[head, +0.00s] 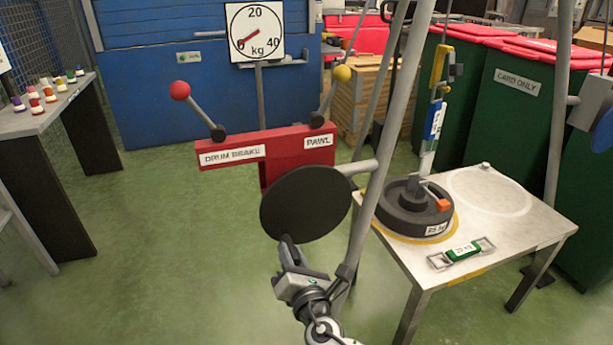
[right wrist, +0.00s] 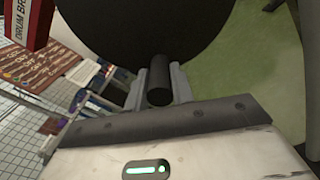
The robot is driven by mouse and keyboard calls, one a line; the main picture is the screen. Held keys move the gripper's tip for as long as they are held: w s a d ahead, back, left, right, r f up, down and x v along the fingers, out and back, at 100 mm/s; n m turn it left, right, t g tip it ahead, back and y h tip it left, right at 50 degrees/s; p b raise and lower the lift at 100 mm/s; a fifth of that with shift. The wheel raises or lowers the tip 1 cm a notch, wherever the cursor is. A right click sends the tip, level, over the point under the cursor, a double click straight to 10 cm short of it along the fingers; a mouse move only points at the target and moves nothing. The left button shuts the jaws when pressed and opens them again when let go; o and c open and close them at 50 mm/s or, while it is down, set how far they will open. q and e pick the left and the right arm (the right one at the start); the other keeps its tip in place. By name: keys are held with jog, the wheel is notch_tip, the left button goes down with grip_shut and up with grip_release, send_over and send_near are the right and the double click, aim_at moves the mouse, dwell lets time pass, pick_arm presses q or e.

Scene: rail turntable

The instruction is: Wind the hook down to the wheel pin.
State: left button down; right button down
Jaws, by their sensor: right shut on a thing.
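My right gripper (head: 288,246) is shut on the dark crank handle (right wrist: 158,88) at the lower edge of a black disc (head: 306,203). In the right wrist view the handle sits between both fingers. A hanging line assembly with a yellow block (head: 439,66) and a blue-and-white label comes down at the right. The hook at its lower end is too small to make out clearly. The black wheel (head: 405,221), marked as a weight, lies on the table under it. The lower end overlaps the wheel's middle; I cannot tell whether it touches the pin. My left gripper is not in view.
A red bracket (head: 282,147) carries a DRUM BRAKE lever with a red knob (head: 180,90) and a PAWL lever with a yellow knob (head: 342,73). A dial (head: 255,32) reads near 0 kg. Grey poles stand between disc and table (head: 520,233).

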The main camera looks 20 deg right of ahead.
jog(key=shift+d+f, duration=0.25)
jog(key=shift+d+f+n, duration=0.25)
jog(key=shift+d+n, duration=0.2)
jog(key=shift+n, duration=0.2)
jog(key=shift+d+f+n, duration=0.25)
jog(key=shift+d+n, duration=0.15)
jog(key=shift+n, duration=0.25)
jog(key=shift+d+f+n+p, duration=0.3)
jog(key=shift+d+n, duration=0.6)
jog(key=shift+n, duration=0.3)
jog(key=shift+d, duration=0.1)
jog(key=shift+d+n+p, duration=0.35)
jog(key=shift+d+n, duration=0.45)
jog(key=shift+n, duration=0.4)
jog(key=shift+f, duration=0.1)
